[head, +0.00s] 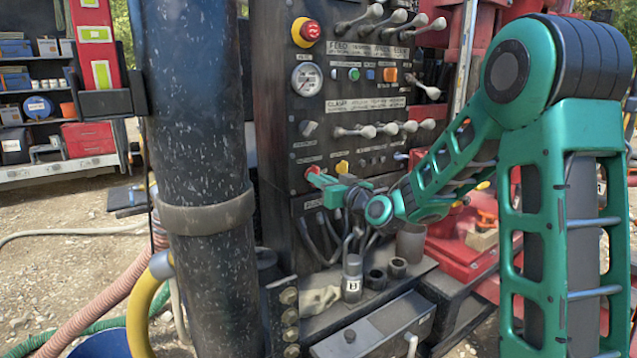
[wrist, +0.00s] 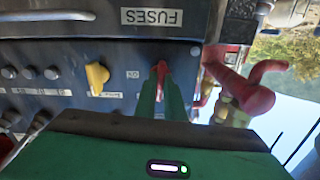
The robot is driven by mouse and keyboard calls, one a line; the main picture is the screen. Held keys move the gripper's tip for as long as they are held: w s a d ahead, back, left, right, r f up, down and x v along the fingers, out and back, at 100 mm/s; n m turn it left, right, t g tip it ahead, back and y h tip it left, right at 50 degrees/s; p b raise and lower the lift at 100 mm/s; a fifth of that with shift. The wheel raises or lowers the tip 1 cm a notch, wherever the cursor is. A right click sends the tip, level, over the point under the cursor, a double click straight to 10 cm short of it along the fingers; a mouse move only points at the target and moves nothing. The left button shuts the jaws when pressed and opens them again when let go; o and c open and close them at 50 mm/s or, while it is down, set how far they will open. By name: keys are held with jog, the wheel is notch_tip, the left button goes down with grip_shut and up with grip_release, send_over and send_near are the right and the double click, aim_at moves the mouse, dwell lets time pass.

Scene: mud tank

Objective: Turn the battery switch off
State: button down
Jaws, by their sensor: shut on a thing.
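A red switch handle (wrist: 162,68), which I take to be the battery switch, sits on the dark control panel (wrist: 60,55) in the wrist view. My gripper (wrist: 161,82) has its green fingers closed around it, and they hide most of its body. In the head view my gripper (head: 315,178) reaches the lower left of the panel, and a small red part (head: 313,169) shows at its fingertips. The handle's exact angle is hard to tell.
A yellow knob (wrist: 97,78) sits beside the red handle. Levers (head: 368,130) and a red emergency button (head: 306,32) are higher on the panel. A thick dark column (head: 200,120) stands left of the panel. Bottles and cups (head: 353,278) stand on the ledge below.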

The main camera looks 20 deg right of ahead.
jog(key=shift+s+f+n, duration=0.1)
jog(key=shift+f+n, duration=0.2)
jog(key=shift+n, duration=0.2)
jog(key=c, duration=1.8)
grip_release()
jog(key=shift+c, duration=0.2)
jog(key=shift+r, duration=0.15)
jog(key=shift+d, duration=0.1)
jog(key=v, duration=1)
jog(key=shift+s, duration=0.25)
